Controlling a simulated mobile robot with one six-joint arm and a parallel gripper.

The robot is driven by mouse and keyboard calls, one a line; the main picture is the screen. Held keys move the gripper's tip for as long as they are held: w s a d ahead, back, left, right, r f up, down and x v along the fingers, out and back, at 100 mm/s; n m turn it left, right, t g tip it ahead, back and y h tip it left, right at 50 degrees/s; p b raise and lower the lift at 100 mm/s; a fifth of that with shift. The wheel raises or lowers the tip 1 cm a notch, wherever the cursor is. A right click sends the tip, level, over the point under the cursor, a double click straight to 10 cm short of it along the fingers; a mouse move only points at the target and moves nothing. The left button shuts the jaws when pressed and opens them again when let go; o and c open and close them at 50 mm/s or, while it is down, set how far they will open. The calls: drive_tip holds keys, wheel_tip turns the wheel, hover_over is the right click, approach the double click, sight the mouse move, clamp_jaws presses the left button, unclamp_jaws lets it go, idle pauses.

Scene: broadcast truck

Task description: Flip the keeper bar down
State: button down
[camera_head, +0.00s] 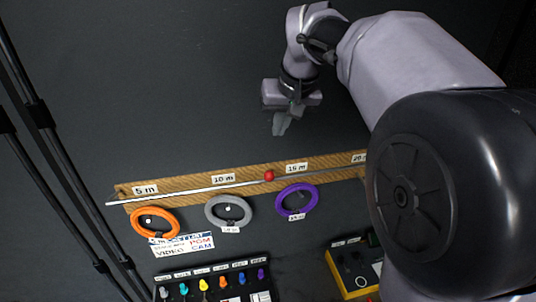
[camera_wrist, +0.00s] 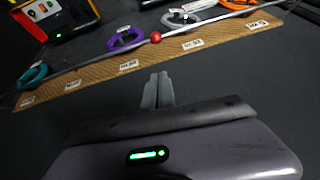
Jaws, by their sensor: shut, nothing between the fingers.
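In the wrist view the bar (camera_wrist: 95,60) and red knob (camera_wrist: 155,37) lie beyond my fingertips. My gripper (camera_head: 280,127) is shut and empty, fingers pointing down, above the board and apart from the knob. Its closed fingers also show in the wrist view (camera_wrist: 158,88). The right end of the bar is hidden behind my arm in the head view.
A teal coil (camera_wrist: 33,73) shows in the wrist view. Below are a panel of coloured connectors (camera_head: 215,283) and a yellow-black case (camera_head: 350,284). Wall above the board is clear.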

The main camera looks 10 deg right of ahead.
hover_over(271, 172)
drive_tip(key=w, duration=0.1)
drive_tip(key=f, duration=0.6)
drive_tip(key=f+p, duration=0.1)
drive_tip(key=f, duration=0.2)
drive_tip(key=shift+w+d+f, duration=0.15)
drive_tip(key=shift+d+f, duration=0.05)
drive_tip(key=shift+d, duration=0.05)
drive_tip(key=shift+s+a+f, duration=0.1)
drive_tip(key=shift+s+f, duration=0.15)
drive_tip(key=shift+f, duration=0.35)
drive_tip(key=shift+s+a+f, duration=0.1)
drive_tip(key=shift+s+f, duration=0.1)
drive_tip(key=shift+f, duration=0.35)
drive_tip(key=shift+s+f, duration=0.25)
drive_tip(key=shift+f, duration=0.25)
drive_tip(key=shift+w, duration=0.1)
drive_tip(key=shift+f, duration=0.15)
